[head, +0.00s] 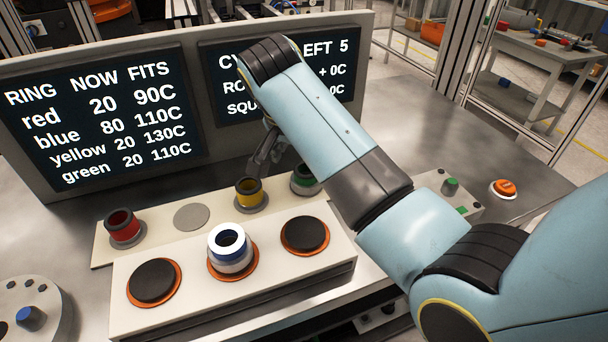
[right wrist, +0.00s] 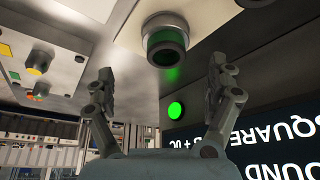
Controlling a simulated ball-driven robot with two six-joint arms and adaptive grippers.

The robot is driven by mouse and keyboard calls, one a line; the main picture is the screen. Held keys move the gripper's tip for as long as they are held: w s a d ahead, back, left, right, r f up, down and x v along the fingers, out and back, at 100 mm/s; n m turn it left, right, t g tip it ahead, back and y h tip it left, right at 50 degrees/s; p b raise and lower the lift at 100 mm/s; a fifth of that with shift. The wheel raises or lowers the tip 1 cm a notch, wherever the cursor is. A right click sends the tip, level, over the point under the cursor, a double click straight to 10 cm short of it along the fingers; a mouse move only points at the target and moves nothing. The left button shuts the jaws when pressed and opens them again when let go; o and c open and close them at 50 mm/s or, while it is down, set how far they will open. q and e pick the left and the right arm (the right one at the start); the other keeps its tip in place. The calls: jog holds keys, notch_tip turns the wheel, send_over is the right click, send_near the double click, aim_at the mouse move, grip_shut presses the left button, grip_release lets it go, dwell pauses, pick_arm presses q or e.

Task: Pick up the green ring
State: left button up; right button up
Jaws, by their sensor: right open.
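The green ring (head: 305,180) stands at the right end of the pale back strip (head: 106,252), partly hidden by my right arm in the head view. It also shows in the right wrist view (right wrist: 166,42), top centre, as a dark ring with a green band. My right gripper (head: 270,152) is open and empty, left of the green ring in the head view. In the right wrist view its two fingers (right wrist: 162,68) are spread either side of the ring's line, and the ring appears beyond them, apart from both. My left gripper is not in view.
A red ring (head: 123,228) and a yellow ring (head: 249,190) stand on the strip. A blue-and-white ring (head: 230,252) sits on the middle pad of the front block (head: 130,318); its outer pads are empty. Screens (head: 100,125) stand behind. An orange button (head: 504,187) is at right.

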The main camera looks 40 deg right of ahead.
aim_at(306, 173)
jog(key=shift+x, duration=0.85)
jog(key=x, duration=0.4)
jog(key=shift+w+a+f, duration=0.1)
jog(key=shift+w+f, duration=0.25)
jog(key=shift+w, duration=0.05)
jog(key=shift+w+f, duration=0.1)
jog(key=shift+f, duration=0.2)
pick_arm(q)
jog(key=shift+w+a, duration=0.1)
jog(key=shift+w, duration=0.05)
pick_arm(e)
jog(key=shift+c, duration=0.3)
jog(key=c, duration=0.4)
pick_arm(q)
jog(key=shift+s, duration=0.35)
pick_arm(e)
jog(key=c, duration=1.2)
